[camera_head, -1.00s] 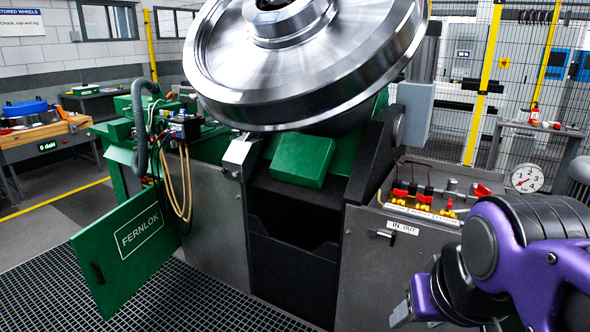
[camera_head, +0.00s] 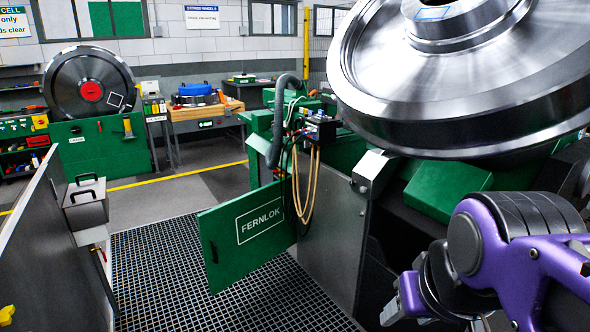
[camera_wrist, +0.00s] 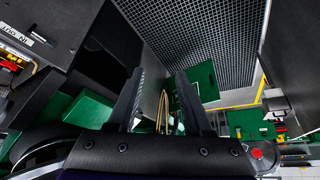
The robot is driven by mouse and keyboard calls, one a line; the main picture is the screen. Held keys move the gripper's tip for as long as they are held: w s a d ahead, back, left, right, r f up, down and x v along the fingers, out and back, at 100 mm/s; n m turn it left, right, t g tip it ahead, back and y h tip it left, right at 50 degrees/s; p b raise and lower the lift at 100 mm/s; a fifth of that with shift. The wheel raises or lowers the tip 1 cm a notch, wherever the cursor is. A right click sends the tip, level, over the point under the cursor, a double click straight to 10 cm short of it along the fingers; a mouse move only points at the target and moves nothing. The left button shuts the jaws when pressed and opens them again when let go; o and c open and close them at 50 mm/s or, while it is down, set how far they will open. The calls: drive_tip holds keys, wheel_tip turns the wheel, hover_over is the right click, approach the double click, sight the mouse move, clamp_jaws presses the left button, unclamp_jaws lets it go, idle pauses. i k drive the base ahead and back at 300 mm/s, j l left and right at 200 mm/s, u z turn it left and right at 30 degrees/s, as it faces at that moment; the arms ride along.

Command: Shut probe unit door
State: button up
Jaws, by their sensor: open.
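The green probe unit door (camera_head: 246,232), marked FERNLOK, stands swung open over the floor grating, to the left of the grey cabinet (camera_head: 328,240). A dark handle slot (camera_head: 213,252) shows near its left edge. The door also appears in the wrist view (camera_wrist: 203,80), beyond my fingers and partly covered by them. My gripper (camera_head: 390,312) is at the lower right of the head view, well apart from the door. In the wrist view my gripper (camera_wrist: 160,88) has its two dark fingers spread, with nothing held between them.
A large steel wheel (camera_head: 450,70) overhangs the machine at upper right. Hoses and tan cables (camera_head: 305,185) hang above the door's hinge side. The floor grating (camera_head: 165,265) left of the door is clear. A grey panel (camera_head: 55,255) with a metal box (camera_head: 87,203) stands at left.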

sight(238, 235)
drive_tip(key=i+l+u, duration=0.1)
drive_tip(key=i+u, duration=0.2)
drive_tip(key=i+l+u, duration=0.15)
drive_tip(key=i+u, duration=0.15)
drive_tip(key=i+j, duration=0.1)
drive_tip(key=i, duration=0.3)
drive_tip(key=i+j, duration=0.1)
drive_tip(key=i, duration=0.25)
